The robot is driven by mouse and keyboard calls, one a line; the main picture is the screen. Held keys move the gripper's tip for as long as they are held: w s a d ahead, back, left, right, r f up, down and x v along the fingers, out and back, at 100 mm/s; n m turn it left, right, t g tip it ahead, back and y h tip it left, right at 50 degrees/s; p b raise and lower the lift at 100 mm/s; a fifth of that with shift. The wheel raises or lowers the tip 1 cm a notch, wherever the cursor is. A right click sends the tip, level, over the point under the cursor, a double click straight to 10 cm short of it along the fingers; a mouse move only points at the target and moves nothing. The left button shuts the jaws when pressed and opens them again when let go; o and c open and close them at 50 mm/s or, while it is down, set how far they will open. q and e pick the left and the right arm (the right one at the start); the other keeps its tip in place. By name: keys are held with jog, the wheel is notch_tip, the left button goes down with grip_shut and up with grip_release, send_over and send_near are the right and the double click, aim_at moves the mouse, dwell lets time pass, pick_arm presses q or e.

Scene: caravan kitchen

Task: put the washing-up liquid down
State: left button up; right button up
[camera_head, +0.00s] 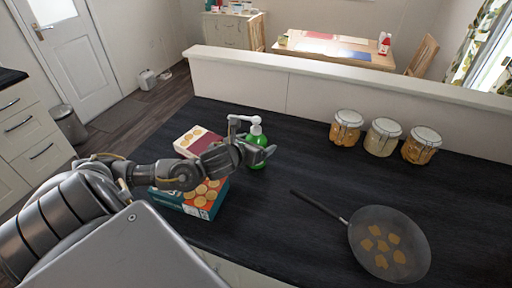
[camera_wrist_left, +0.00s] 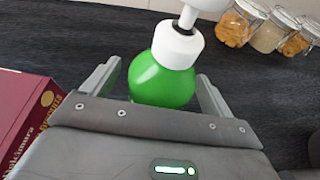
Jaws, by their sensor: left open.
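The washing-up liquid is a green bottle (camera_head: 257,136) with a white pump top, standing upright on the dark worktop (camera_head: 280,215). It also shows in the left wrist view (camera_wrist_left: 163,80), close up between the fingers. My left gripper (camera_head: 262,154) is open around the bottle, with one finger on each side; in the left wrist view a gap shows between the bottle and the right finger. The bottle's base is hidden by the gripper. My right gripper is not in view.
Three jars (camera_head: 383,137) stand at the back right. A frying pan (camera_head: 400,227) lies at front right. Worktop between is clear.

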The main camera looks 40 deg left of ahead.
pick_arm(q)
jog(key=c, duration=1.4)
jog(key=shift+r, duration=0.15)
jog(key=shift+c, duration=0.4)
